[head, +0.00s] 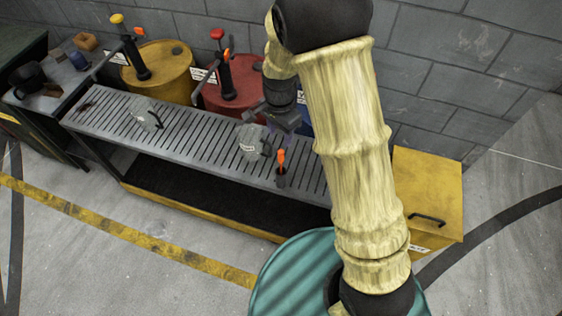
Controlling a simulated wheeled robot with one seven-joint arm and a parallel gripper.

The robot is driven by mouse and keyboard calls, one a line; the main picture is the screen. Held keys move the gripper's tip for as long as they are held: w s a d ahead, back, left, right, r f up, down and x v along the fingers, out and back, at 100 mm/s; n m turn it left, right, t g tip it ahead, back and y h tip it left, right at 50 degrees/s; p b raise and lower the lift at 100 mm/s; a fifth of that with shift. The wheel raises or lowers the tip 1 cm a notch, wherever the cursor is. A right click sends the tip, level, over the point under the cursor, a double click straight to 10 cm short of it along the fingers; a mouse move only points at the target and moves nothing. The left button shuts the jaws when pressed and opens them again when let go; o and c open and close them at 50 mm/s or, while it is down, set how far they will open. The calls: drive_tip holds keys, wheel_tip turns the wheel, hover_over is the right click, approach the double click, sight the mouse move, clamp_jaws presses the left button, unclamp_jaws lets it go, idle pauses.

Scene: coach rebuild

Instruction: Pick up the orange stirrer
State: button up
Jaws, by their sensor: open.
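An upright orange-topped piece (281,158), which looks like the orange stirrer, stands near the right part of the slatted grey bench (190,135). Its lower part is dark, and I cannot tell whether it stands in a small dark holder. My gripper (277,122) is open and empty, pointing down over the back of the bench. In the head view it appears just above the orange top, apart from it. The fingertips are small and partly lost against the dark background.
Yellow (165,68) and red (235,88) drums with orange-tipped pumps stand behind. A yellow box (430,185) is at right, a teal drum-like top (290,265) in front.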

sight(281, 158)
wheel_tip(281, 158, down, 6)
drive_tip(key=shift+r+p, duration=0.15)
drive_tip(key=shift+p, duration=0.15)
drive_tip(key=shift+w+f, duration=0.1)
drive_tip(key=shift+f, duration=0.5)
drive_tip(key=shift+s+r, duration=0.1)
drive_tip(key=shift+s, duration=0.15)
drive_tip(key=shift+s+d+f+p, duration=0.1)
drive_tip(key=shift+f+p, duration=0.3)
drive_tip(key=shift+f, duration=0.95)
drive_tip(key=shift+s+d+f+p, duration=0.1)
drive_tip(key=shift+f+p, duration=0.25)
drive_tip(key=shift+f, duration=0.95)
clamp_jaws()
drive_tip(key=shift+r, duration=0.1)
